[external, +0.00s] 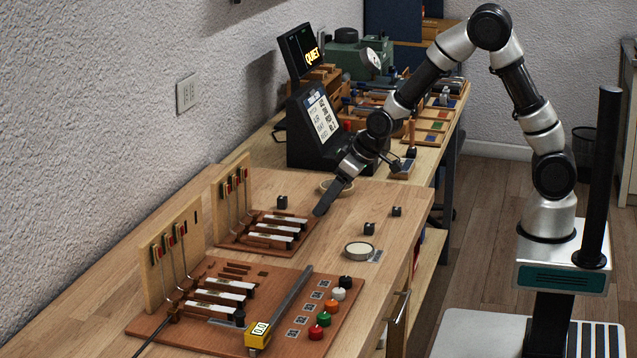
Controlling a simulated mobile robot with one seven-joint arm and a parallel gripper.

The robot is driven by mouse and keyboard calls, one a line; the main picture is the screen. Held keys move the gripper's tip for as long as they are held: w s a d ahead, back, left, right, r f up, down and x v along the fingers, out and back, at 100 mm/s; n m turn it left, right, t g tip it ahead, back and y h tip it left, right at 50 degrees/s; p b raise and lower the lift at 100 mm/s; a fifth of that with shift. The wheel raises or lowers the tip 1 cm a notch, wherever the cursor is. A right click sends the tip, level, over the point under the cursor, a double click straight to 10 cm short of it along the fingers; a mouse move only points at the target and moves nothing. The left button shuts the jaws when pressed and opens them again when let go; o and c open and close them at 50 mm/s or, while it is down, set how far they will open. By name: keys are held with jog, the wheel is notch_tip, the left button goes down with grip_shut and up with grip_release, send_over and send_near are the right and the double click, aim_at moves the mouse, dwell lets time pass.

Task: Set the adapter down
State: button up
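My gripper (320,211) points down and to the left, its dark fingers low over the wooden bench beside the rear piano action model (268,231). From this side the fingers overlap, so I cannot tell whether they are open or shut, or whether they hold anything. I cannot identify the adapter for certain. Small black blocks stand on the bench: one left of my gripper (282,202), one to its right (369,229), and another farther right (396,211).
A shallow round dish (360,251) sits near the bench's right edge; another is partly behind my gripper. In front is a larger action model board (180,328) with a yellow gauge (258,335) and coloured knobs. A black display unit (318,127) stands behind.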

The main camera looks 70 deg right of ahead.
jog(key=shift+s+r+p, duration=0.2)
jog(key=shift+r+p, duration=0.1)
jog(key=shift+r, duration=0.3)
jog(key=s+a+r+y+p, duration=0.1)
jog(key=s+a+r+p, duration=0.15)
jog(key=s+r, duration=1.5)
jog(key=s+r+g, duration=0.1)
jog(key=s+r, duration=0.2)
jog(key=s, duration=0.9)
jog(key=shift+d+r+n+h, duration=0.15)
jog(key=shift+r+n+h, duration=0.15)
jog(key=shift+r+n, duration=0.1)
